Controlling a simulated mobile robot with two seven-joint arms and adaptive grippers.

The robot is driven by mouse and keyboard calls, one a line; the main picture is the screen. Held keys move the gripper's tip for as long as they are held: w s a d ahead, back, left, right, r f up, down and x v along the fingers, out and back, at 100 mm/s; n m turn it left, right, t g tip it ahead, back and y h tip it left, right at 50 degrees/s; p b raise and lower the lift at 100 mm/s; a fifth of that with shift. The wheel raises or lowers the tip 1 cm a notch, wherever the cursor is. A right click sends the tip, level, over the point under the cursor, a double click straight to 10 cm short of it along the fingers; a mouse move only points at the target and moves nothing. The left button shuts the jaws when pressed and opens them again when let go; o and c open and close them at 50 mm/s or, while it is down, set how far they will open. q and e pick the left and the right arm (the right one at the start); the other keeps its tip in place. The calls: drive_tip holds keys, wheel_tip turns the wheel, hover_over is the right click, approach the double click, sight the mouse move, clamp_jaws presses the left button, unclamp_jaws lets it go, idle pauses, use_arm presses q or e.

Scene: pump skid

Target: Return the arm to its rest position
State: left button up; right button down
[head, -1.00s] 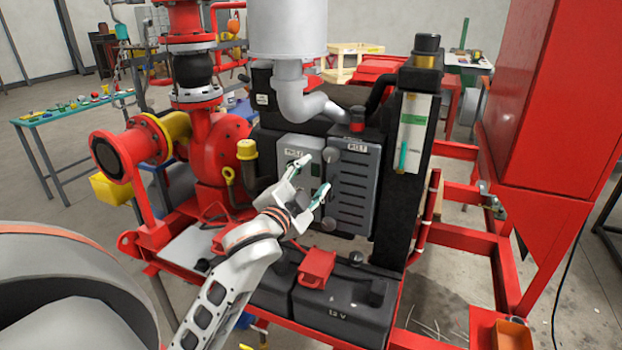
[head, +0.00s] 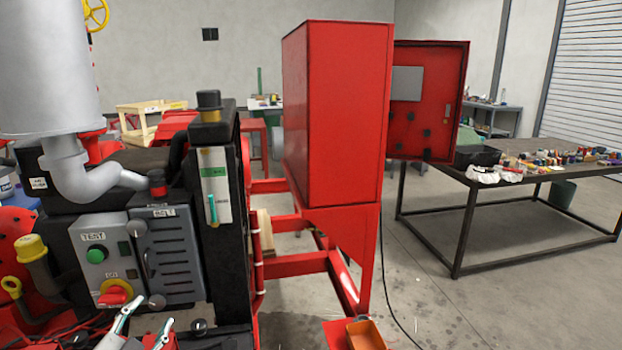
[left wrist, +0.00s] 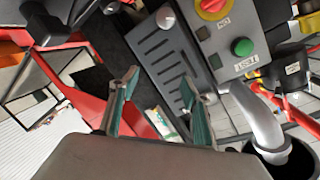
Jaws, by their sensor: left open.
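My left gripper (head: 142,332) is at the bottom edge of the head view, open, with nothing between its fingers. It is below and in front of the grey TEST panel (head: 92,268) and the slotted BELT cover (head: 168,262), apart from both. In the left wrist view its two green-padded fingers (left wrist: 157,105) are spread, with the slotted cover beyond them. The TEST panel carries a green button (head: 95,255) and a red rotary knob on a yellow ring (head: 116,293). Most of my left arm is out of the head view. My right gripper does not show.
A tall red cabinet (head: 335,110) stands right of the skid, its door (head: 430,105) open. A dark table (head: 540,200) with many small items is at the right. An orange bin (head: 365,333) is low in front. The floor between cabinet and table is clear apart from a cable.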

use_arm(q)
drive_tip(key=s+d+f+n+g+h, duration=0.1)
drive_tip(key=s+d+f, duration=0.3)
drive_tip(key=s+f, duration=0.3)
drive_tip(key=s+d+f+n+g+h, duration=0.1)
drive_tip(key=s+d+f, duration=0.4)
drive_tip(key=f, duration=0.9)
drive_tip(key=s+d+f+n+g+h, duration=0.1)
drive_tip(key=s+d+f+g+h, duration=0.1)
drive_tip(key=s+f, duration=0.8)
drive_tip(key=shift+d+f+g, duration=0.3)
drive_tip(key=shift+d+g, duration=0.3)
drive_tip(key=shift+d, duration=0.6)
